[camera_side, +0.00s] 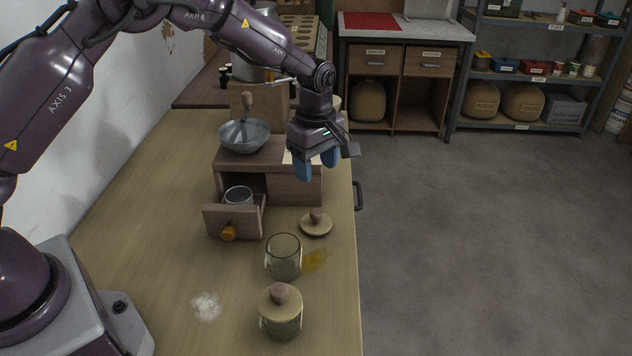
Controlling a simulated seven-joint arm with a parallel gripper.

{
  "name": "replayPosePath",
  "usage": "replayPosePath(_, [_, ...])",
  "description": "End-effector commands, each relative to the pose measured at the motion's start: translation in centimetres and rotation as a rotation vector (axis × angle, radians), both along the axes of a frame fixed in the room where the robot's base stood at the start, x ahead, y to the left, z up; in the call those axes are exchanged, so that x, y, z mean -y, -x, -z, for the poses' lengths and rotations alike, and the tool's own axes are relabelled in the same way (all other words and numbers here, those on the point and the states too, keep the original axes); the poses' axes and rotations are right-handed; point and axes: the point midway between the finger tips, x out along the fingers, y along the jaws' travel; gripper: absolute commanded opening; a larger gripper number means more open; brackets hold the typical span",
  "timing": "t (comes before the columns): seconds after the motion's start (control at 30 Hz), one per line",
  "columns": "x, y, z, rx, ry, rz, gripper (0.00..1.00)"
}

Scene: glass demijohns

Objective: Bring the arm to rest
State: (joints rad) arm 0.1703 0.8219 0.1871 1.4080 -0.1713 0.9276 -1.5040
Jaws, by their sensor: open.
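My gripper (316,166) hangs from my dark purple arm at the middle of the view, pointing down. Its two blue fingertips are apart with nothing seen between them. It appears in front of or above the right part of a small wooden cabinet (295,190). I cannot tell its exact height over the cabinet. My arm reaches in from the upper left.
The cabinet's drawer (232,219) is open with a cup (238,196) inside; a grey bowl (244,137) sits on top. An open glass jar (283,257), a loose lid (316,224) and a lidded jar (281,315) stand near the table's right edge. White powder (206,306) lies front left.

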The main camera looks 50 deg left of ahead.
Motion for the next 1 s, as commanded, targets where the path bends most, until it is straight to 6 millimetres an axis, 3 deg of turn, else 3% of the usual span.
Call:
replayPosePath(0.23, [-0.1, 0.1, -0.7, -0.001, -0.003, 0.130, 0.57])
replayPosePath(0.33, [-0.3, 1.5, 0.4, -0.043, -0.004, 0.276, 0.57])
replayPosePath(0.43, [-0.4, 3.4, -0.3, -0.064, 0.005, 0.447, 0.57])
replayPosePath(0.77, [-0.8, 10.7, -8.1, 0.001, 0.028, 0.981, 0.57])
replayPosePath(1.0, [-1.3, 18.2, -14.0, 0.116, -0.040, 1.340, 0.57])
